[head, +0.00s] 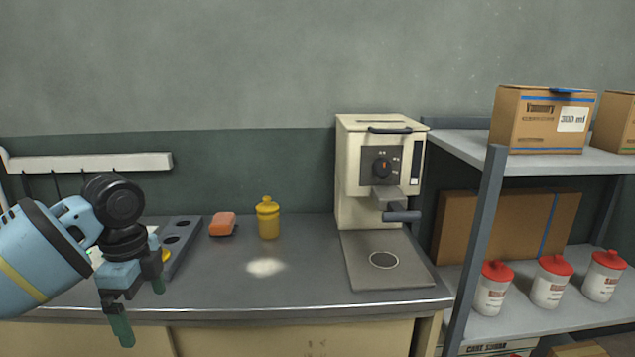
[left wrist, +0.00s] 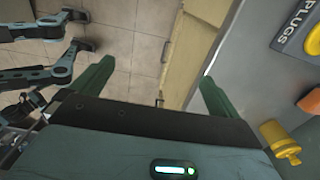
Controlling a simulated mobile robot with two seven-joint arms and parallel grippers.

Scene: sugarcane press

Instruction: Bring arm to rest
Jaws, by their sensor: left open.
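My left gripper (head: 140,312) is at the left of the head view, over the counter's front edge. Its two green fingers are apart with nothing between them. In the left wrist view the open fingers (left wrist: 150,85) point towards the floor and the cabinet front. The cream sugarcane press (head: 355,200) stands on the counter, right of the gripper and well apart from it. My right gripper does not show in the head view.
A yellow bottle (head: 268,220), an orange sponge (head: 222,224) and a grey tray with holes (head: 180,240) are on the counter (head: 300,295). A shelf (head: 460,140) at the right holds cardboard boxes (head: 540,120) and red-lidded jars (head: 550,285). The counter's front middle is clear.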

